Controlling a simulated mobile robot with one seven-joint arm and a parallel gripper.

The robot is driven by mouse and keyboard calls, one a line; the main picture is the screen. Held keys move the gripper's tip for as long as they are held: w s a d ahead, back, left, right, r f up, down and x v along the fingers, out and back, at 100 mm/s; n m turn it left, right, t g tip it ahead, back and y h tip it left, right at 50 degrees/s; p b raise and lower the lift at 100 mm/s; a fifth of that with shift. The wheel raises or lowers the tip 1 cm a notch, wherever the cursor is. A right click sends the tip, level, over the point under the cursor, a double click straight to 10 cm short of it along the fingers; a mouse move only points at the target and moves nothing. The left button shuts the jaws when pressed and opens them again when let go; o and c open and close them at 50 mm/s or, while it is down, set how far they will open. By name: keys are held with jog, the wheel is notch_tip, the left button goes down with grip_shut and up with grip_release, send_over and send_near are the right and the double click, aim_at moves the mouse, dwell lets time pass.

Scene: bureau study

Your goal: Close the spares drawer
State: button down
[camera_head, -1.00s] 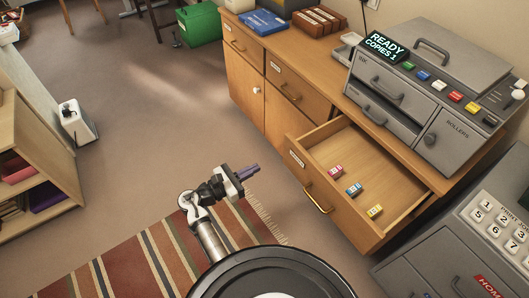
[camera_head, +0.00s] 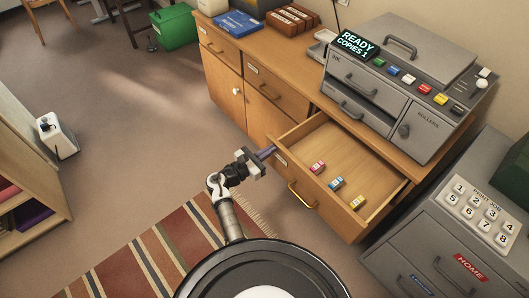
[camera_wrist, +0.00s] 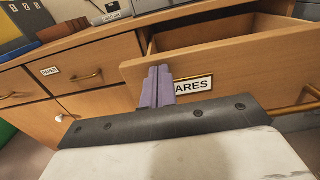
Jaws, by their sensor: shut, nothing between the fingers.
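In the wrist view the drawer front (camera_wrist: 230,68) carries a label (camera_wrist: 193,86) ending in "ARES", partly hidden by my fingers. My gripper (camera_head: 268,151) is shut and empty, its purple fingers at the left part of the drawer front. The fingertips (camera_wrist: 158,78) look very close to the panel; I cannot tell whether they touch it.
A grey copier (camera_head: 400,85) stands on the cabinet top. A grey keypad cabinet (camera_head: 440,240) is close to the drawer's right. Closed drawers and doors (camera_head: 237,88) lie to the left. A striped rug (camera_head: 160,255) covers the floor; open floor lies left of the cabinet.

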jog(key=b+x, duration=0.6)
jog(key=x, duration=1.8)
jog(key=shift+w+d+r+b, duration=0.25)
jog(key=shift+r+b, duration=0.1)
jog(key=shift+b, duration=0.05)
